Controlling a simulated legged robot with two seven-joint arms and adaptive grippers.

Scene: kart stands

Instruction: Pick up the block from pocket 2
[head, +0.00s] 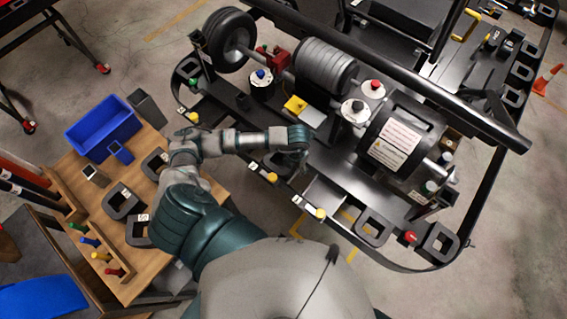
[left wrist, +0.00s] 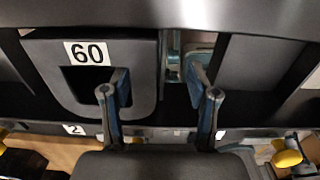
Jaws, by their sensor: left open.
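In the left wrist view, a black block (left wrist: 145,50) with a square opening and a white "60" label sits in a dark pocket. A small "2" tag (left wrist: 73,129) is on the edge below it. My left gripper (left wrist: 156,80) is open, one finger over the block's opening and the other beyond its right wall. I cannot tell whether the fingers touch it. My right gripper is not in view.
The black kart stand (head: 333,190) carries a wheel (head: 229,36), a ribbed cylinder (head: 326,68) and knobs along its edge. Left is a wooden table (head: 160,190) with a blue bin (head: 103,128) and several black blocks. Concrete floor separates them.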

